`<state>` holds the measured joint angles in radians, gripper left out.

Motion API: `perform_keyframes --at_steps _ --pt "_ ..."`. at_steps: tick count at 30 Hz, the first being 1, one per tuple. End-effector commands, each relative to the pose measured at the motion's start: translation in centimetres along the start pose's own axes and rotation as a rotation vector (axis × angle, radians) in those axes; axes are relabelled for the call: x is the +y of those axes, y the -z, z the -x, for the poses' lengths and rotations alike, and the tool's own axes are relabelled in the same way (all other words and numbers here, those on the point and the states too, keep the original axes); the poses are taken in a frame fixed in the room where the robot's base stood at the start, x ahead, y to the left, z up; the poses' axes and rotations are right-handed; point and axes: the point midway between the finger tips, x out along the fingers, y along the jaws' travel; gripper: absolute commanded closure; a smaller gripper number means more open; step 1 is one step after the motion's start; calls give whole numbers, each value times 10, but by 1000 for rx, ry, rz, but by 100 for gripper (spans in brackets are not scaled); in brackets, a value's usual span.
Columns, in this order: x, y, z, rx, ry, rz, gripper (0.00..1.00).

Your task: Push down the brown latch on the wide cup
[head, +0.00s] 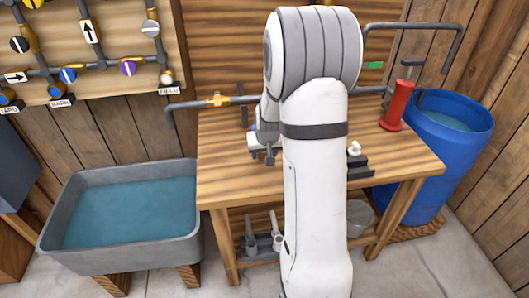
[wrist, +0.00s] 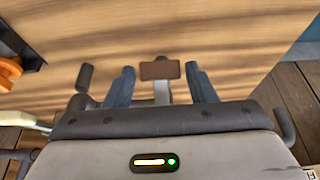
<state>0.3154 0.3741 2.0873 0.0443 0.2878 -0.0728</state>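In the wrist view a small brown block (wrist: 160,70), which looks like the latch, sits atop a short grey stem (wrist: 162,93). My gripper (wrist: 159,68) has its two blue-grey fingers spread, one on each side of the block with a gap to each. Nothing is held between them. I cannot tell the height between the fingers and the block. The wide cup's body cannot be made out; my gripper's housing covers the lower part of the wrist view. In the head view my gripper (head: 263,150) shows only partly over the wooden table, left of my arm.
The wooden table (head: 225,165) carries a red cylinder (head: 397,106) and a dark holder (head: 358,168) on the right. A water-filled grey basin (head: 125,258) stands left, a blue barrel (head: 442,150) right. A pipe (head: 200,103) runs above the table's back. An orange piece (wrist: 8,70) lies left in the wrist view.

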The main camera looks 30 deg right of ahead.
Motion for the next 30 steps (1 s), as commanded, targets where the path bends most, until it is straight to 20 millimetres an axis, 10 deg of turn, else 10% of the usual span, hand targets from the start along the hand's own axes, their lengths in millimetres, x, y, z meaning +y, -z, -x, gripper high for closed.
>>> perform_keyframes --at_steps 12,30 --pt "0 0 0 0 0 1 83" --pt "-1 0 -14 182 1 1 83"
